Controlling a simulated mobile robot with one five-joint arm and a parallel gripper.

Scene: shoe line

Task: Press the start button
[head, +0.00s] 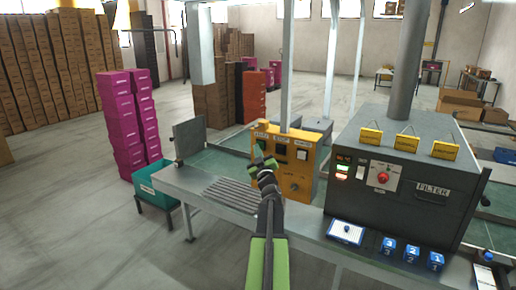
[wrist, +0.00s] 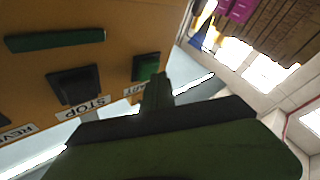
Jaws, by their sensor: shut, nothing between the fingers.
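The orange control box (head: 301,165) stands behind the conveyor in the head view. In the wrist view its face fills the upper left and is seen upside down. A green button (wrist: 146,66) sits beside a label (wrist: 133,91) that is partly hidden and ends in "ART". A black button (wrist: 74,86) next to it has a STOP label. My gripper (head: 259,153) is shut and empty in front of the box's left side. In the wrist view its tip (wrist: 157,80) overlaps the lower edge of the green button. I cannot tell whether they touch.
A REVERSE label (wrist: 17,133) is cut off at the wrist view's left edge. A dark filter machine (head: 400,185) with a red knob stands to the right. A teal bin (head: 150,190) and stacked magenta boxes (head: 125,120) are on the left. The floor at lower left is clear.

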